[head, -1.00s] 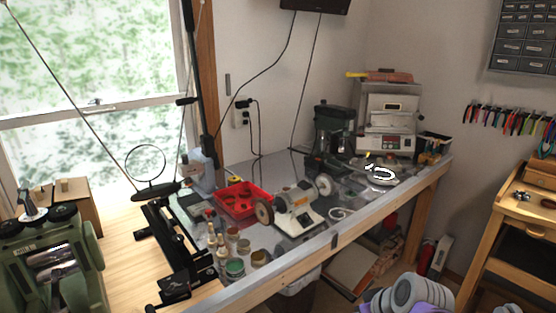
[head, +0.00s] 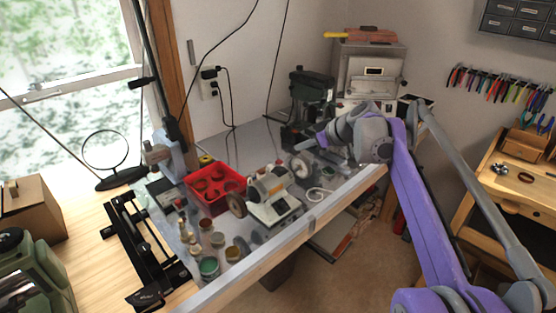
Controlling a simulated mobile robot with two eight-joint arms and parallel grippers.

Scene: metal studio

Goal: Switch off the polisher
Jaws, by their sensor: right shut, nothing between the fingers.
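The polisher (head: 270,190) stands on the grey metal bench top, with a white-and-grey body, a brown wheel (head: 237,205) at its left end and a pale wheel (head: 301,166) at its right end. The front panel of its base (head: 284,210) faces me; its switch is too small to make out. My right gripper (head: 311,144) is shut and empty, above and behind the pale wheel, apart from the polisher as far as I can tell. My right arm reaches in from the lower right. My left gripper is out of view.
A red tray (head: 210,203) stands left of the polisher, with several small jars such as a green-topped one (head: 209,267) in front of it. A ring-shaped coil (head: 318,195) lies to its right.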

